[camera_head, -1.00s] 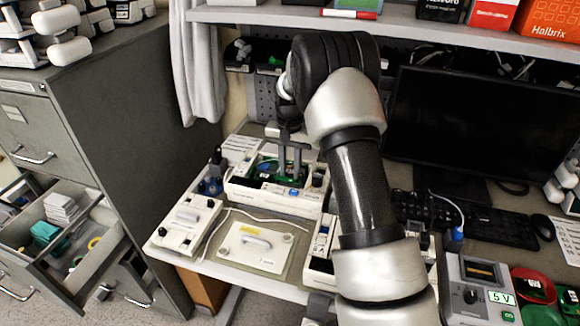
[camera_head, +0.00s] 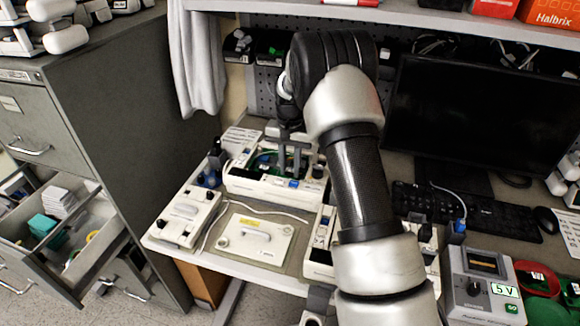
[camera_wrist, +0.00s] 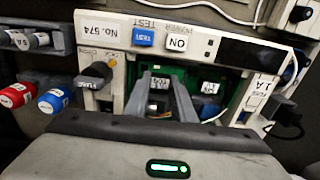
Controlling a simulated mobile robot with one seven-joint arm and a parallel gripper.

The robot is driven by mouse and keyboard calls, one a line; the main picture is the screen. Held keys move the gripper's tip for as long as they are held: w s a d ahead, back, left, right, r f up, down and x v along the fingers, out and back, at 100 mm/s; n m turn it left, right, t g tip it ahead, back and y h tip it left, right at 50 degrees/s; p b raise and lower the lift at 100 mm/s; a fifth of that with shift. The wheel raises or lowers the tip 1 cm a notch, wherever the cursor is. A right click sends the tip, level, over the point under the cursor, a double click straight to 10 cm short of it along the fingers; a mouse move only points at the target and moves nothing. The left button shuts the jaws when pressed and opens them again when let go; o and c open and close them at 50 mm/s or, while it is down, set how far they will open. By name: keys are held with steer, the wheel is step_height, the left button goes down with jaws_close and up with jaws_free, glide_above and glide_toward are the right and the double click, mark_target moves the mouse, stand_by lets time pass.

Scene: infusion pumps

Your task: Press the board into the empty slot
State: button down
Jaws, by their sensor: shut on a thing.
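The opened white pump (camera_head: 258,186), marked No. 574 in the wrist view (camera_wrist: 108,32), stands on the bench. A green circuit board area (camera_wrist: 220,84) shows inside its housing. My gripper (camera_head: 292,166) reaches down into the opening. In the wrist view its two grey fingers (camera_wrist: 165,98) are shut on the board between them. A small part with a white label (camera_wrist: 160,82) shows between the fingers. Most of the held board and its lower edge are hidden, so I cannot tell how deep it sits in the slot.
Another white unit (camera_head: 187,216) lies to the left. Red and blue connectors (camera_wrist: 32,98) stand beside the pump. A monitor (camera_head: 465,115) and a 5 V supply (camera_head: 482,290) are at the right.

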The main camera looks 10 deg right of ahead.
steer(key=shift+f+b, duration=0.3)
steer(key=shift+f, duration=0.2)
stand_by(0.6)
steer(key=c, duration=1.4)
jaws_free()
steer(key=shift+c, duration=0.2)
steer(key=shift+r+p, duration=2.05)
steer(key=shift+r, duration=1.45)
steer(key=shift+r, duration=0.1)
steer(key=s+a+r+n+t, duration=0.1)
steer(key=s+r, duration=0.6)
steer(key=r, duration=0.3)
steer(key=s+a+r+n+t, duration=0.1)
steer(key=s+r+n+t, duration=0.1)
steer(key=s+r, duration=0.6)
steer(key=s+r+n+t, duration=0.1)
steer(key=s+r, duration=0.1)
steer(key=s, duration=0.7)
steer(key=s+r+n+t, duration=0.1)
steer(key=s+r, duration=0.2)
steer(key=s, duration=0.7)
steer(key=shift+s+a+r+n+t, duration=0.2)
steer(key=shift+a+n+t, duration=0.1)
steer(key=shift+a+n, duration=0.1)
